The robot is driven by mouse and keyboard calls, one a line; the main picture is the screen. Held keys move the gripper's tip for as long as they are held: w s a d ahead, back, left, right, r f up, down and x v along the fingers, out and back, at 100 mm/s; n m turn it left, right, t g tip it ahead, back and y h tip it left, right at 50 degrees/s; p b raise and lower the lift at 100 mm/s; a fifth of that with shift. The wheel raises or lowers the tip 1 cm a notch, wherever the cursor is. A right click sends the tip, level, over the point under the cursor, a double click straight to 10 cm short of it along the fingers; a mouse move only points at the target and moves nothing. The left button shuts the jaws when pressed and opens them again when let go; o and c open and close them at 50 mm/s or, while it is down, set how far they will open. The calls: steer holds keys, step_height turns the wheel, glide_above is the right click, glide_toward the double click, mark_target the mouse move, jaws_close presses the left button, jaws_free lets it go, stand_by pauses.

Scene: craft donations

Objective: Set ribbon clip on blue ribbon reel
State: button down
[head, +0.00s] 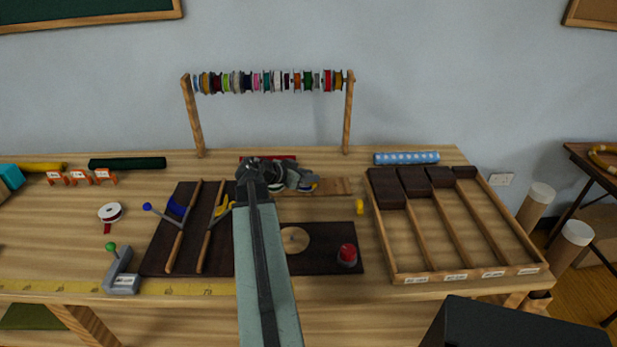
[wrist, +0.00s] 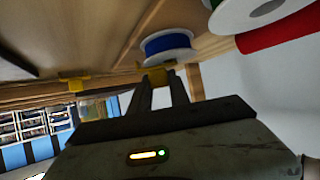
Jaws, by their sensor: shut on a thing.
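My gripper (head: 308,184) reaches over the back middle of the table in the head view. In the wrist view my gripper (wrist: 158,80) is shut on a small yellow ribbon clip (wrist: 157,73) at its fingertips. The blue ribbon reel (wrist: 168,43), with a pale rim, is right beside the clip in the wrist view. I cannot tell whether clip and reel touch. In the head view my gripper and arm hide most of this spot. A second yellow clip (wrist: 73,83) is apart at the left of the wrist view.
A white reel (wrist: 245,14) and a red roll (wrist: 280,30) are close by in the wrist view. A rack of reels (head: 270,81) stands at the back. A divided wooden tray (head: 470,276) is on the right.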

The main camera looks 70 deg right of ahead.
stand_by(0.3)
steer(key=c, duration=1.1)
jaws_free()
steer(key=shift+c, duration=0.2)
steer(key=p+v, duration=0.3)
steer(key=v, duration=0.4)
steer(key=shift+w+a+r+p, duration=0.2)
steer(key=shift+a+p, duration=0.1)
steer(key=shift+p, duration=0.1)
